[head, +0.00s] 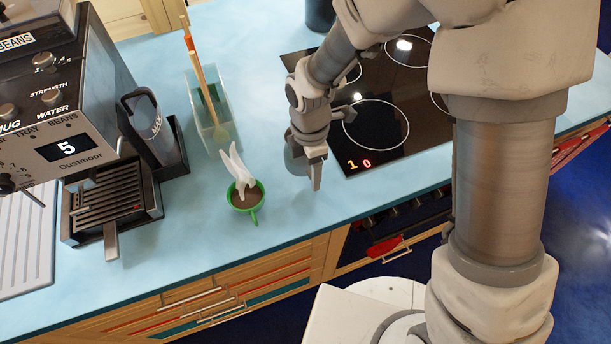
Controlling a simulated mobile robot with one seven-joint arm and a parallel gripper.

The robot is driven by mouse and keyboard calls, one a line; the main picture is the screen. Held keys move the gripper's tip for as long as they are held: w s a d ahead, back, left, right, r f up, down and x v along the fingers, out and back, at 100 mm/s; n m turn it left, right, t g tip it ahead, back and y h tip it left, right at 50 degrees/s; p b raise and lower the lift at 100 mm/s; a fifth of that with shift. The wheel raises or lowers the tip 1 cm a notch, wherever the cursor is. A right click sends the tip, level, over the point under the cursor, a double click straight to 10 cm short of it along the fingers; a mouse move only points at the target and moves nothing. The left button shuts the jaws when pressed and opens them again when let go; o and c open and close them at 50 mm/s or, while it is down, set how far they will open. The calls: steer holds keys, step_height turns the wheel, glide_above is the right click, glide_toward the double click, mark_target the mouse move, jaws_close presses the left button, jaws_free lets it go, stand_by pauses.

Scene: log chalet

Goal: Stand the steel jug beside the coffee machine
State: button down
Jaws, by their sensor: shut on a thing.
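The coffee machine (95,125) stands at the left of the light blue counter, its display showing 5. My gripper (314,178) is low over the counter, between the green cup and the hob, pointing down. It is shut on a grey metallic rounded thing, which looks like the steel jug (292,160). Most of the jug is hidden behind my fingers and wrist, so its spout, handle and exact height above the counter cannot be told. The jug is well to the right of the machine, apart from it.
A green cup (246,203) of brown drink with a white forked thing (238,168) in it stands between jug and machine. A clear holder (208,120) with wooden utensils stands behind. A dark container (150,130) adjoins the machine. The hob (385,125) is right; counter before the cup is free.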

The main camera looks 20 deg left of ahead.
steer(key=shift+a+f, duration=0.35)
steer(key=shift+a, duration=0.15)
steer(key=shift+f, duration=1.9)
steer(key=shift+f, duration=0.1)
steer(key=shift+f, duration=0.15)
steer(key=shift+c, duration=0.6)
jaws_free()
step_height(320, 180, up, 12)
steer(key=shift+w+r, duration=0.25)
